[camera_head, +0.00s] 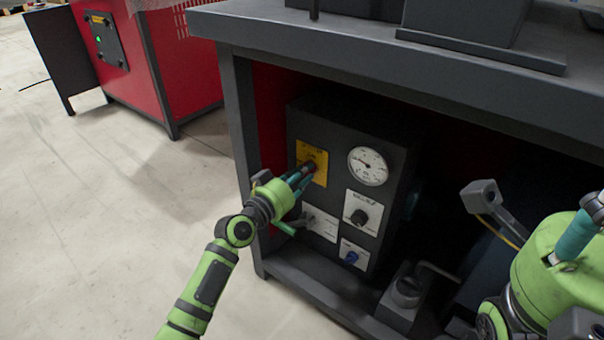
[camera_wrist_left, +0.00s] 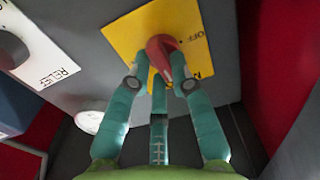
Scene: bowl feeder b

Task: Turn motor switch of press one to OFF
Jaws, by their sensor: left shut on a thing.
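The motor switch is a red knob (camera_wrist_left: 163,50) on a yellow plate (camera_wrist_left: 128,38) in the left wrist view. "OFF" is printed to the upper right of the knob, and an "N" shows at the plate's lower right. Which mark the knob points to, I cannot tell. In the head view the yellow plate (camera_head: 321,165) is at the upper left of a dark control box (camera_head: 337,125). My left gripper (camera_head: 308,170) is shut on the red knob, its teal fingers around it. My right gripper (camera_head: 575,236) shows partly at the right edge, its fingertips not clearly visible.
The box also has a round gauge (camera_head: 368,166), a black relief knob (camera_head: 359,217) and a blue knob (camera_head: 351,257). It sits under a heavy grey table (camera_head: 330,50), whose leg (camera_head: 240,140) stands left of it. The floor at left is clear.

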